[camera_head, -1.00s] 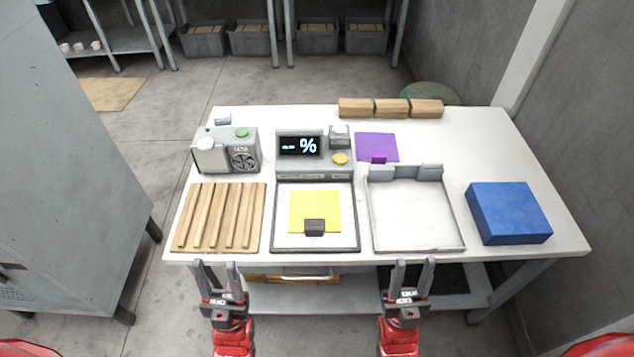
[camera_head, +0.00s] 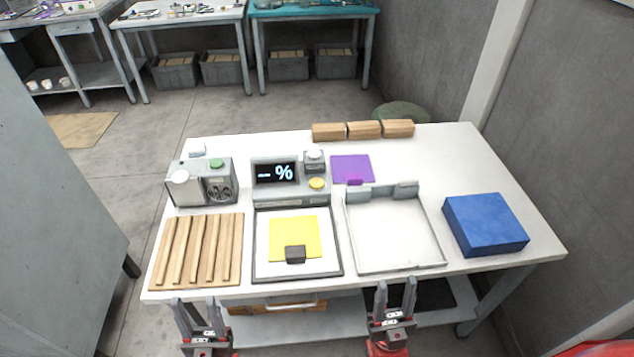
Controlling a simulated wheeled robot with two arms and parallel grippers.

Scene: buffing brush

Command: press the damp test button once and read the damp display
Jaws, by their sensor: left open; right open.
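The damp display (camera_head: 276,172) is a black screen on a grey unit at the table's middle. It shows dashes and a blue % sign, with no digits. A round yellow button (camera_head: 317,183) sits on the unit's right side; I see no readable label on it. A yellow sheet (camera_head: 285,238) with a dark block (camera_head: 295,254) lies on the framed white pad in front of the unit. My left gripper (camera_head: 196,303) is open and empty at the table's front edge, left of the pad. My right gripper (camera_head: 396,286) is open and empty at the front edge, below the grey tray.
A slatted wooden rack (camera_head: 164,256) and a grey device with a green button (camera_head: 217,163) stand at left. A grey tray (camera_head: 347,240), purple sheet (camera_head: 350,167) and blue box (camera_head: 484,222) are to the right. Wooden blocks (camera_head: 363,129) line the back. The right rear tabletop is clear.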

